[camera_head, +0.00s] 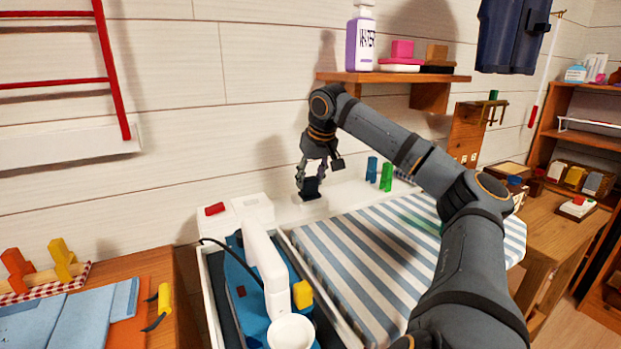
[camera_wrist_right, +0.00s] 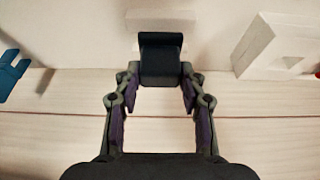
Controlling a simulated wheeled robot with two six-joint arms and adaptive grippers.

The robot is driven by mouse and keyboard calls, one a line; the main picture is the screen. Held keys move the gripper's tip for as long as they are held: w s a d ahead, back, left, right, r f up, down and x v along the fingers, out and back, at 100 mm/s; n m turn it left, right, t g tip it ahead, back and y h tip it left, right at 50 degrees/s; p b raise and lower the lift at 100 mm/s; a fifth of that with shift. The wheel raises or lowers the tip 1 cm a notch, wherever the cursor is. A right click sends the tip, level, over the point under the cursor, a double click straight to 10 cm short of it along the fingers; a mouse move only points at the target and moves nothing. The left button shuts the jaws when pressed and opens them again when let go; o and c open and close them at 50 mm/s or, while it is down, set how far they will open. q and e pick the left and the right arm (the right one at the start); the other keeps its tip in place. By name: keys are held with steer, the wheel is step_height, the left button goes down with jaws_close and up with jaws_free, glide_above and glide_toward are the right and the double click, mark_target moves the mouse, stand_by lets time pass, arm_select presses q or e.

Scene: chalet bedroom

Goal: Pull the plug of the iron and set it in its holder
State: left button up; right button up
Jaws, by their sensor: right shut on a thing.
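My right gripper (camera_head: 312,178) is shut on a dark block, the plug (camera_head: 310,188), above the white ledge near the wall. In the right wrist view the plug (camera_wrist_right: 161,58) sits between the fingertips (camera_wrist_right: 160,78). A small white block, seemingly the holder (camera_head: 311,204), is directly below the plug; it also shows behind it in the wrist view (camera_wrist_right: 160,20). I cannot tell whether plug and holder touch. What looks like the iron (camera_head: 262,255), white with a blue base and yellow knob, stands in a tray (camera_head: 211,290). A black cord (camera_head: 214,241) runs beside it. My left gripper is not in view.
A white box with a red switch (camera_head: 215,209) stands left on the ledge. Blue (camera_head: 372,170) and green (camera_head: 386,177) clips stand to the right. A striped ironing pad (camera_head: 375,260) lies in front. A wooden shelf (camera_head: 395,77) with a bottle (camera_head: 361,40) hangs above.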

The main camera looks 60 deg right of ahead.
steer(key=shift+f, duration=0.2)
steer(key=o, duration=1.2)
steer(key=shift+r, duration=0.1)
steer(key=v, duration=1.2)
